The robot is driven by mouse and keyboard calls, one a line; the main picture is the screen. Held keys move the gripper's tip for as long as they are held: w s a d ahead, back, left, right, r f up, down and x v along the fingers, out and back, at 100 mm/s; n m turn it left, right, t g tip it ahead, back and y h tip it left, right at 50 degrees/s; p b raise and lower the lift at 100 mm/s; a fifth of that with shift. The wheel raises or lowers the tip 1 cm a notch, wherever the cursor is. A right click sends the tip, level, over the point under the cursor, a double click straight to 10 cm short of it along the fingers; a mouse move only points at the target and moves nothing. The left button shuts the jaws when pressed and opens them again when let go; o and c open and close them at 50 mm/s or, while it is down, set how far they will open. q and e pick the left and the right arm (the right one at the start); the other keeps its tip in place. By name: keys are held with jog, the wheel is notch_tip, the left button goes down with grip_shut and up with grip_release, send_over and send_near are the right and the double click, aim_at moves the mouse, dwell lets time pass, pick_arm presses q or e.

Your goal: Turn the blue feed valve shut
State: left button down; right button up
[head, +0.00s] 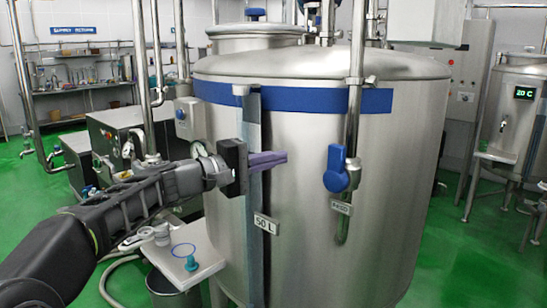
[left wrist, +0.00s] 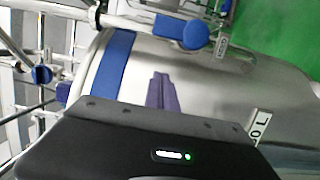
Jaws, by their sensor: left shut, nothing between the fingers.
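The blue feed valve handle (head: 337,168) sits on the vertical steel pipe at the front of the large tank (head: 300,215). It hangs roughly along the pipe, above a small label plate. My left gripper (head: 285,158) is shut and empty, its purple fingers together. It is to the left of the handle, apart from it, at about the same height in the head view. In the left wrist view, the shut fingers (left wrist: 161,78) point up toward the tank, and a blue handle (left wrist: 182,31) shows above and right of them. My right gripper is not in view.
A sight tube (head: 254,135) with a 50 L plate (head: 266,223) runs down the tank near my left gripper. A small steel shelf (head: 183,258) holds a teal-topped item at lower left. Another tank with a 20 C display (head: 524,93) stands at right.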

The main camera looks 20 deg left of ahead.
aim_at(336, 169)
pick_arm(q)
jog(key=w+d+p, duration=0.2)
jog(key=w+d, duration=0.2)
jog(key=d, duration=0.4)
jog(key=shift+w, duration=0.15)
